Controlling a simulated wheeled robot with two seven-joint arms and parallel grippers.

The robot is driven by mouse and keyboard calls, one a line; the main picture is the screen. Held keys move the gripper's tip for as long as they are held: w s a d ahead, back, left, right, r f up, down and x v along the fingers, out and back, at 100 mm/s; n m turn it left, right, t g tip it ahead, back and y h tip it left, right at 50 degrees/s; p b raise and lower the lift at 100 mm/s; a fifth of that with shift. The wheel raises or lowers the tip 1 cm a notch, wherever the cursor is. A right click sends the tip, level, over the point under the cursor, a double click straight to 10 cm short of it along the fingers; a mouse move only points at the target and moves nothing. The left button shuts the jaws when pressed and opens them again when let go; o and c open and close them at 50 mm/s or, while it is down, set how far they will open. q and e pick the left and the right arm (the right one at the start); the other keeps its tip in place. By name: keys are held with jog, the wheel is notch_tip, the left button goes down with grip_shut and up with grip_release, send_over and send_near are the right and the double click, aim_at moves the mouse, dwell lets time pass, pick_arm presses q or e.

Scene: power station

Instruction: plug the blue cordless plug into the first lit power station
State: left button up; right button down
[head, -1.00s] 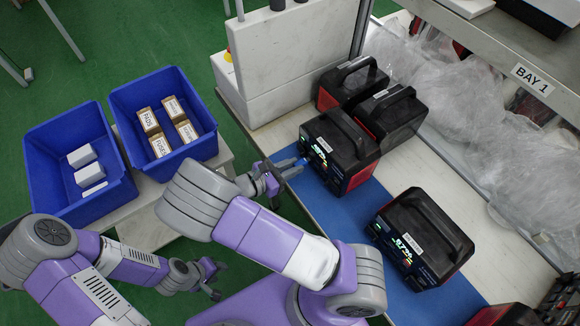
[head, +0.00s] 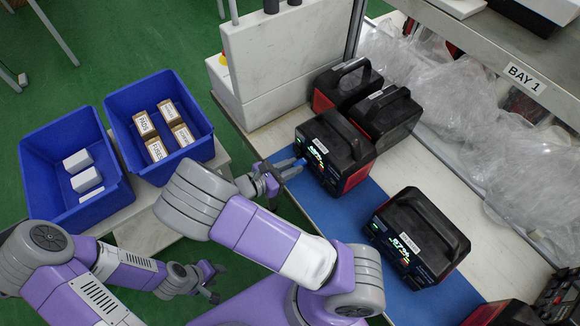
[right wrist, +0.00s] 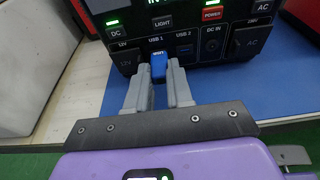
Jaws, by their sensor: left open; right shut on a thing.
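The first lit power station (head: 335,152), black and red with a glowing display, stands on the blue mat. My right gripper (head: 288,170) is at its front panel, shut on the blue cordless plug (head: 300,163). In the right wrist view, the blue plug (right wrist: 158,66) sits between the fingertips (right wrist: 159,82), lined up with the USB 1 port under its label. The plug's far end is hidden, so I cannot tell how far it is in. The USB 2 port (right wrist: 184,50) is empty beside it. My left gripper (head: 214,283) is open and empty, low on the left.
A second lit power station (head: 420,238) stands nearer on the blue mat (head: 357,212). Dark power stations (head: 388,112) stand behind the first one. Two blue bins (head: 75,215) with small boxes are at left. Clear plastic bags (head: 470,130) line the back of the bench.

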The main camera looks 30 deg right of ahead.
jog(key=c, duration=0.9)
grip_release()
jog(key=p+v, duration=0.2)
jog(key=v, duration=0.5)
jog(key=shift+a, duration=0.25)
